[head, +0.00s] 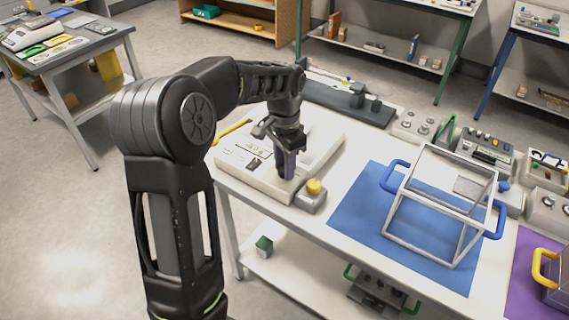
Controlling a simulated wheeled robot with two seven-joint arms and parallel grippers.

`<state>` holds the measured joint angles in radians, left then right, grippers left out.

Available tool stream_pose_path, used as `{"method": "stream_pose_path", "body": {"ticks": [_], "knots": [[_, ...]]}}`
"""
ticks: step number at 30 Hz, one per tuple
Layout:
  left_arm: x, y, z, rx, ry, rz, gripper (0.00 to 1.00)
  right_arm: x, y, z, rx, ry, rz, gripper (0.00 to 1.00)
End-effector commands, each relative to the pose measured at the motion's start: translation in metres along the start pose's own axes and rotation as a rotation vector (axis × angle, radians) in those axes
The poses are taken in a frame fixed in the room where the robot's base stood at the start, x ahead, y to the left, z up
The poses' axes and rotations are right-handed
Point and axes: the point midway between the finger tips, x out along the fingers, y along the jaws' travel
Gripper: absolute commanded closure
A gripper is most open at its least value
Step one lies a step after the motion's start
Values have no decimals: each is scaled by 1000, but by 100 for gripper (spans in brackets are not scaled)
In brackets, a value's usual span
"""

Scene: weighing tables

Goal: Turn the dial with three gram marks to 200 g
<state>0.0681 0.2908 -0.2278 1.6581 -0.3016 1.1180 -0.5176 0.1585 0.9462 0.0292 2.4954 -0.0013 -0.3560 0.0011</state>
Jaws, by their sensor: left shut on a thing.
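A white weighing scale (267,186) with a small display (257,150) and a dark button stands at the near left of the white table. My left gripper (287,172) reaches down onto the front panel of this scale. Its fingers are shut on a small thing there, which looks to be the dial. The fingers hide most of it, and I cannot read any gram marks or its setting. A grey box with a yellow knob (314,187) stands just right of the gripper, apart from it. My right gripper is out of view.
A clear-framed box (393,232) with blue handles stands on a blue mat (352,213) to the right. Small devices with knobs (415,125) line the back. A purple mat (524,285) lies at the far right. Another table (75,55) stands at the left.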

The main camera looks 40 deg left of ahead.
Motion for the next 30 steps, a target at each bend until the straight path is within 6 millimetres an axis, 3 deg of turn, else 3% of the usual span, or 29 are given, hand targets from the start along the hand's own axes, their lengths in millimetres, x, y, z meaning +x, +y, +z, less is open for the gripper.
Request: {"method": "stream_pose_path", "body": {"ticks": [15, 30], "knots": [[-1, 0, 0, -451, 2, -1, 100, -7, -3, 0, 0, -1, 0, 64], [-1, -1, -1, -603, 3, -2, 100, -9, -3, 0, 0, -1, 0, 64]]}}
